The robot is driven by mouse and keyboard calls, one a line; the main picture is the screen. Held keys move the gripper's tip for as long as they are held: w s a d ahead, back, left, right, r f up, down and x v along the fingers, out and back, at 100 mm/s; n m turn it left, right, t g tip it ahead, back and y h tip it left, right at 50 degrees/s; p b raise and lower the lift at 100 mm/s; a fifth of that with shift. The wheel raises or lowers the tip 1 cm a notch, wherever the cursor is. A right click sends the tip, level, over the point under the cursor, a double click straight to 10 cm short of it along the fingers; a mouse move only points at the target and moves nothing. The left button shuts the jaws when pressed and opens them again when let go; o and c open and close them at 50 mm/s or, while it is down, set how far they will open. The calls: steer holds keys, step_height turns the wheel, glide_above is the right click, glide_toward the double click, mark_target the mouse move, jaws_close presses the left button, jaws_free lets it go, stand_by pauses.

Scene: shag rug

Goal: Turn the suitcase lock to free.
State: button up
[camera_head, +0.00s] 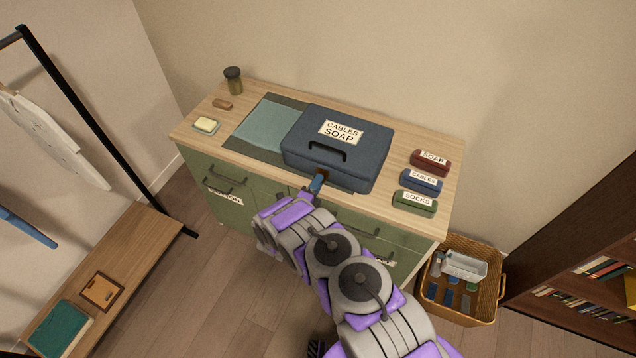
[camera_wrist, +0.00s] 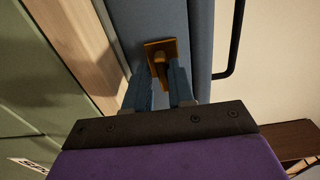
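The blue suitcase (camera_head: 300,160) lies closed on the dresser top, with a black handle and a label reading "CABLES SOAP". Its lock (camera_wrist: 153,46) shows in the wrist view as a brass plate with a small knob on the suitcase's blue front side. My gripper (camera_head: 319,178) is at the suitcase's front edge, below the handle. In the wrist view my gripper (camera_wrist: 161,76) has its two blue-grey fingers a little apart, with the knob at or between their tips. I cannot tell whether the fingers touch it. The lock is hidden in the head view.
Red, blue and green labelled blocks (camera_head: 431,163) lie right of the suitcase. A soap dish (camera_head: 206,126), a brown bar and a jar (camera_head: 233,80) stand at the left. A wicker basket (camera_head: 487,310) is on the floor at right. A bench (camera_head: 125,265) is at left.

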steer(key=shift+o, duration=1.4)
steer(key=shift+a, duration=0.2)
steer(key=shift+d, duration=0.1)
steer(key=p+v, duration=0.1)
steer(key=v, duration=1.6)
steer(key=shift+a, duration=0.25)
